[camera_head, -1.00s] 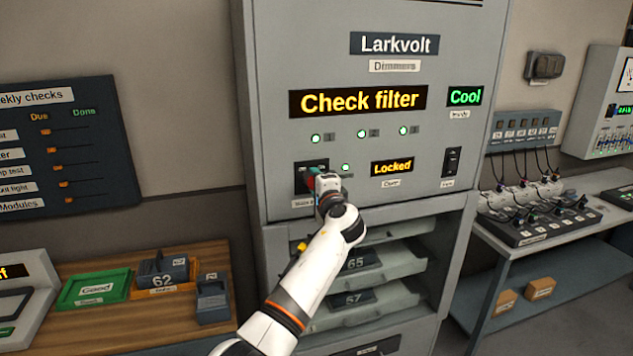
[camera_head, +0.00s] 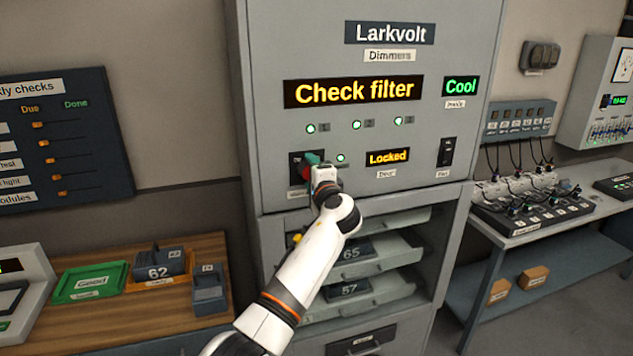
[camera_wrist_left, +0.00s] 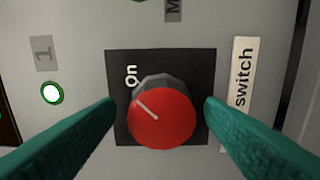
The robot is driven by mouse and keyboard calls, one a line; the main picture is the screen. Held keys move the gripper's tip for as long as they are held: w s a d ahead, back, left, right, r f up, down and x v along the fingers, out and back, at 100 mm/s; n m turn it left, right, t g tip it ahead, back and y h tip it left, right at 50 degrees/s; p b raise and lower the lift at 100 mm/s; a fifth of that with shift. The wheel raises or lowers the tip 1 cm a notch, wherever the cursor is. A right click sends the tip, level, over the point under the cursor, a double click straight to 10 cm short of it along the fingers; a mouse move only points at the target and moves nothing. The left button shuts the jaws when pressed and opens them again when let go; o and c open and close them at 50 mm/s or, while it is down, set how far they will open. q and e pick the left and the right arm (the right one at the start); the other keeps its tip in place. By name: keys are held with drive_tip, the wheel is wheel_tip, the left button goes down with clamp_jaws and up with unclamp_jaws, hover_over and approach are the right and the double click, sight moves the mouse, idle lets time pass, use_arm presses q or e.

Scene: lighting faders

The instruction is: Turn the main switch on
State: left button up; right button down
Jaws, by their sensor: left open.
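The main switch is a red rotary knob (camera_wrist_left: 162,117) on a black square plate (camera_wrist_left: 195,70), seen in the left wrist view. Its white pointer line slants toward the upper left, and "On" is printed above and left of the knob. A label reading "switch" (camera_wrist_left: 243,85) is beside the plate. My left gripper (camera_wrist_left: 160,115) is open, with one green finger on each side of the knob and a gap showing on both sides. In the head view my left gripper (camera_head: 312,170) is at the plate (camera_head: 296,166) on the grey Dimmers cabinet (camera_head: 262,60) and hides most of the knob.
The cabinet's displays read "Check filter" (camera_head: 352,91), "Cool" (camera_head: 461,87) and "Locked" (camera_head: 387,158). A black rocker switch (camera_head: 446,152) is to the right. Open shelves with trays (camera_head: 365,255) lie below. A wooden bench (camera_head: 110,315) stands at left.

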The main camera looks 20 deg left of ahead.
use_arm(q)
drive_tip(key=b+v, duration=0.3)
drive_tip(key=v, duration=0.8)
drive_tip(key=shift+s, duration=0.2)
drive_tip(key=shift+d+f, duration=0.15)
